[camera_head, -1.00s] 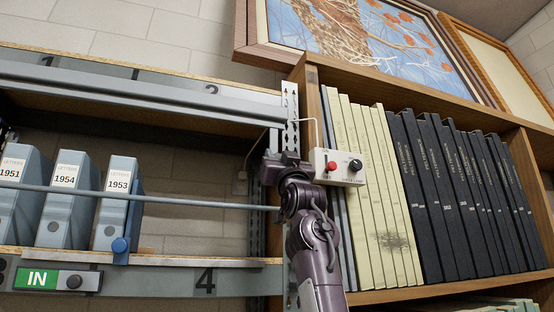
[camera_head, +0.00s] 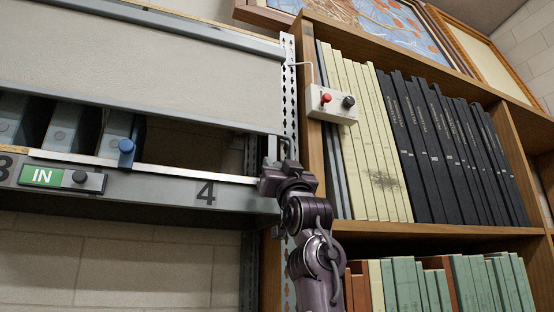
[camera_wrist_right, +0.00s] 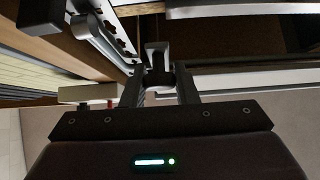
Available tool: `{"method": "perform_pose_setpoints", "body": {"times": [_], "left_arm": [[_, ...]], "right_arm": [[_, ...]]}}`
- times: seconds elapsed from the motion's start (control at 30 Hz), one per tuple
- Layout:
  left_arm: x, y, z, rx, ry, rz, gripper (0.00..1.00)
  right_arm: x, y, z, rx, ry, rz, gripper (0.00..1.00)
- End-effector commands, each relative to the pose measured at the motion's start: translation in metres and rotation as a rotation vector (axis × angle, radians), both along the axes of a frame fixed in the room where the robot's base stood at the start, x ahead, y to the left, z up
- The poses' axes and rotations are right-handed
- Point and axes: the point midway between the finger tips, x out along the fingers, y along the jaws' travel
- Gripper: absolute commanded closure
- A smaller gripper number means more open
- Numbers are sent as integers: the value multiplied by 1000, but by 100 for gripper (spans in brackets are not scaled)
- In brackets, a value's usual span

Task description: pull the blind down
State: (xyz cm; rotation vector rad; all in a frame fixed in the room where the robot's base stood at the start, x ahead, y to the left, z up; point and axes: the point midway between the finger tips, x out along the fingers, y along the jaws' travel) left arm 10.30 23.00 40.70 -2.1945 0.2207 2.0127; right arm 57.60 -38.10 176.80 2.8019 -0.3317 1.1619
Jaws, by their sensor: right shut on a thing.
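The blind (camera_head: 130,65) is a pale grey sheet, partly down over the shelf bay, with its lower edge above the shelf lip (camera_head: 225,180). The lower parts of blue-grey file boxes (camera_head: 60,130) show beneath it. My right gripper (camera_head: 278,150) is at the blind's lower right corner. In the right wrist view its fingers (camera_wrist_right: 159,88) are closed around a small grey upright piece (camera_wrist_right: 157,60), which seems to be the blind's pull. The exact grip is partly hidden in the head view. My left gripper is out of view.
A perforated metal upright (camera_head: 290,90) stands just right of the blind. A white control box (camera_head: 331,104) with a red button and black knob is on the wooden bookcase (camera_head: 312,150). An IN sign (camera_head: 60,177) is on the shelf lip.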

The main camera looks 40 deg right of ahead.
Motion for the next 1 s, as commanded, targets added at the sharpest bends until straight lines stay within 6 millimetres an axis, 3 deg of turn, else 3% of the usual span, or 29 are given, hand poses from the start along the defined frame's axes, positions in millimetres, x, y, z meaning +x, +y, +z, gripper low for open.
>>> {"method": "perform_pose_setpoints", "body": {"times": [0.03, 0.23, 0.77, 0.8, 0.93, 1.0], "left_arm": [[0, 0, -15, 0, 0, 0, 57], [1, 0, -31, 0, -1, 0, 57], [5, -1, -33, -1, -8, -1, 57], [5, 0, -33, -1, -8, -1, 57], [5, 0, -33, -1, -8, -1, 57], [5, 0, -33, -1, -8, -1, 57]], "right_arm": [[2, 0, -19, 0, 5, -1, 100], [1, 0, -42, 0, 5, -1, 100], [1, 0, -47, 1, 4, 0, 100], [1, 0, -47, 1, 4, 0, 69], [1, 0, -47, 0, 2, 0, 53], [1, 0, -47, 0, 2, 0, 53]]}}
